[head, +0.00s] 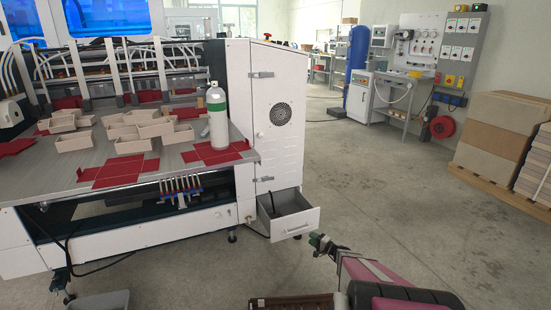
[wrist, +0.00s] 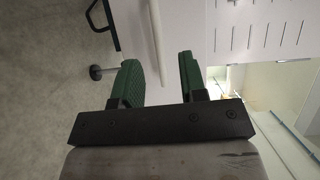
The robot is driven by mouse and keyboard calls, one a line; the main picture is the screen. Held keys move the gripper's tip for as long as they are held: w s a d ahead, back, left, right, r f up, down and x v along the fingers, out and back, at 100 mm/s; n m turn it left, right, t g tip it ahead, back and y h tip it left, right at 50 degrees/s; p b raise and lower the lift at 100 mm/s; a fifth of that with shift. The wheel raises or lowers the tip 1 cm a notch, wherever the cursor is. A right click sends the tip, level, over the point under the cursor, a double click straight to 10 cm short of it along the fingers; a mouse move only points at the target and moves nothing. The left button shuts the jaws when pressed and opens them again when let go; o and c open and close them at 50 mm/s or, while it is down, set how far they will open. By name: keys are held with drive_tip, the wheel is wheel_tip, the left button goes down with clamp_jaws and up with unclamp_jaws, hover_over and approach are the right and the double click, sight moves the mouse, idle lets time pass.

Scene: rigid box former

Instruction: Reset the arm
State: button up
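My arm (head: 375,270) reaches in from the lower right of the head view. My gripper (head: 322,243) is at its far end, in front of and a little below the open drawer (head: 298,224) of the white machine cabinet. In the wrist view, the two green-padded fingers of my gripper (wrist: 162,82) stand apart with nothing between them. Beyond them are the pale floor and a white panel with slots (wrist: 265,28).
The grey machine table (head: 60,184) holds several beige box trays, red flat blanks and a green-and-white cylinder (head: 217,118). The drawer juts out at the cabinet's foot, with a dark item inside. Stacked board (head: 500,130) stands at right. The middle floor is clear.

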drive_tip(key=s+a+r+n+g+h, duration=0.3)
drive_tip(key=s+a+r+n+g, duration=0.4)
drive_tip(key=s+a+r+g, duration=0.65)
drive_tip(key=s+d+r+h, duration=0.2)
drive_tip(key=s+r+h, duration=0.1)
drive_tip(key=s+r, duration=0.1)
drive_tip(key=s+d+r+n+h, duration=0.1)
drive_tip(key=s+d+r+h, duration=0.1)
drive_tip(key=s+r, duration=0.3)
drive_tip(key=s+d+r+n+t+h, duration=0.1)
drive_tip(key=s+r+h, duration=0.3)
drive_tip(key=s, duration=0.1)
drive_tip(key=shift+s+d+r, duration=0.2)
drive_tip(key=shift+s+d, duration=0.2)
